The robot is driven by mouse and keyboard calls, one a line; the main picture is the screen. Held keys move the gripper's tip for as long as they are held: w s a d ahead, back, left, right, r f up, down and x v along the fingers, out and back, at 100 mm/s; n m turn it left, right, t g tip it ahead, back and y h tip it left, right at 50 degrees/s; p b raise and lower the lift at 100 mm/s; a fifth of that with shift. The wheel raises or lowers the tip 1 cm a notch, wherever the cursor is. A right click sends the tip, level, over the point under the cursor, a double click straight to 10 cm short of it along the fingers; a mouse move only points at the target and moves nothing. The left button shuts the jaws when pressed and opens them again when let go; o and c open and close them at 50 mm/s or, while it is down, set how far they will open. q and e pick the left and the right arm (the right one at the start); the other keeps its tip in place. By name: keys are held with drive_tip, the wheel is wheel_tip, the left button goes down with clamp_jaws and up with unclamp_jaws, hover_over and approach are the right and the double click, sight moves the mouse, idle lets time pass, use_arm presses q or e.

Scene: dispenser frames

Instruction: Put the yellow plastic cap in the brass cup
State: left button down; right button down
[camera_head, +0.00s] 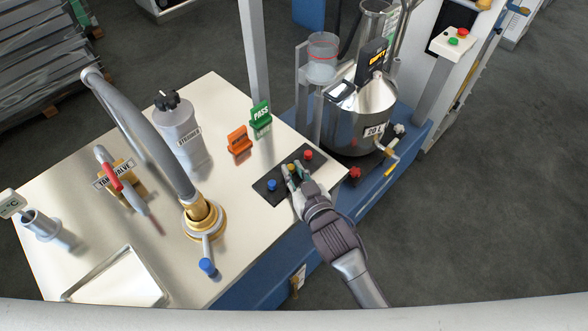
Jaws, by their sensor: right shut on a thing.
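My right gripper (292,173) reaches in from the lower right. Its fingers are shut on a small yellow piece (291,166), which looks like the yellow plastic cap. The fingers hide most of it. The gripper is low over a black strip (263,189), between a blue piece (272,185) and a red piece (308,155). I cannot tell whether the cap touches the strip. I cannot clearly make out a brass cup. A brass fitting (204,219) stands at the foot of a grey curved pipe. My left gripper is not in view.
An orange holder (239,143) and a green PASS sign (261,116) stand behind the strip. A grey bottle (181,132), a valve with red lever (112,177) and a shallow tray (117,284) are further left. A steel pot (357,122) stands right. The curved pipe (146,137) rises over the table.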

drive_tip(key=shift+f, duration=0.1)
drive_tip(key=shift+f, duration=0.15)
drive_tip(key=c, duration=1.1)
unclamp_jaws()
drive_tip(key=shift+o, duration=0.2)
drive_tip(key=shift+b, duration=0.6)
drive_tip(key=b+v, duration=0.1)
drive_tip(key=v, duration=1.2)
drive_tip(key=shift+s+d+r+b, duration=0.2)
drive_tip(key=shift+d+b, duration=0.1)
drive_tip(key=shift+d, duration=0.25)
